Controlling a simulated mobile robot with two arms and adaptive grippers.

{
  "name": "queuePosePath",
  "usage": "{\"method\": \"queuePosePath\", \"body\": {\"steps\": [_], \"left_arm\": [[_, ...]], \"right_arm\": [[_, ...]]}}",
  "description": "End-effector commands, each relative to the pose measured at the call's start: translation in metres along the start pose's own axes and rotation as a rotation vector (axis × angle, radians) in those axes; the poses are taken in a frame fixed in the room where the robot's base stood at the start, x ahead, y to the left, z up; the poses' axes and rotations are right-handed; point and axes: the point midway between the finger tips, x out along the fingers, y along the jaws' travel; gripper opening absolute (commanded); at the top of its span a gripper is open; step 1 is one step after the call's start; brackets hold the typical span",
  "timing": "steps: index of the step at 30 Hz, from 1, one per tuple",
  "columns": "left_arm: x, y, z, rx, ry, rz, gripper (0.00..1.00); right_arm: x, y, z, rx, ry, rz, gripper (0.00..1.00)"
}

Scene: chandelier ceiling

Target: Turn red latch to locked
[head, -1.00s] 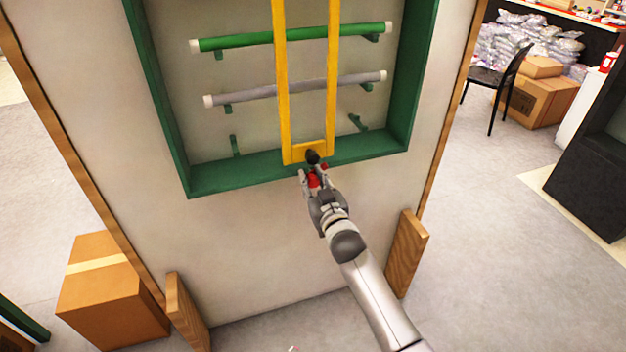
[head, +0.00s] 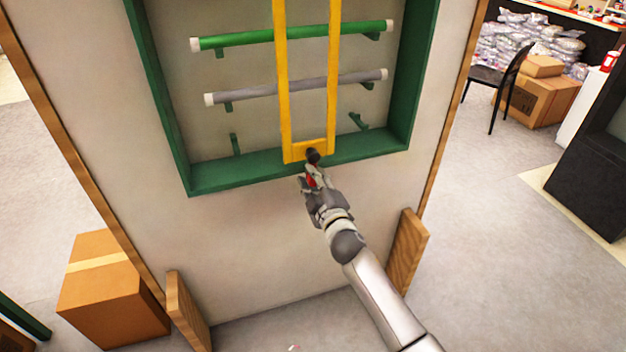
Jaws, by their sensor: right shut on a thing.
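The red latch (head: 312,181) is at the bottom edge of the green wall frame (head: 240,178), just below the yellow bar frame (head: 307,150). A dark round knob (head: 312,156) sits above it, over the foot of the yellow frame. My right gripper (head: 311,178) is shut on the red latch, and its fingers hide most of it. Only a small red part shows between the fingers, so I cannot tell the latch's angle. My left gripper is not in view.
Behind the yellow frame, a green bar (head: 250,38) and a grey bar (head: 255,90) rest on pegs in the green frame. The panel stands on wooden feet (head: 406,253). A cardboard box (head: 112,300) is at lower left.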

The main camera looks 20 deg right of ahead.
Motion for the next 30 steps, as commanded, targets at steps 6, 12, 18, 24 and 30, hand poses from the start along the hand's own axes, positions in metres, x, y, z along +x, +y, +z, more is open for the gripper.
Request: {"method": "queuePosePath", "body": {"steps": [6,12,18,24,30], "left_arm": [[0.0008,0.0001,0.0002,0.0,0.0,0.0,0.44],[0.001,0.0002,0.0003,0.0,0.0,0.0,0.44],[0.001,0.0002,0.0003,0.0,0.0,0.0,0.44],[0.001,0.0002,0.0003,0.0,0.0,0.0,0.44],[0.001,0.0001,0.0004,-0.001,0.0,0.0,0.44]], "right_arm": [[-0.0003,-0.0013,0.0006,-0.113,0.0,-0.002,0.03],[-0.0003,-0.0016,0.0005,-0.166,0.0,-0.002,0.03],[-0.0003,-0.0018,0.0004,-0.185,-0.001,-0.002,0.03],[-0.0003,-0.0018,0.0005,-0.185,-0.001,-0.003,0.03],[-0.0003,-0.0018,0.0005,-0.185,-0.001,-0.002,0.37]]}}
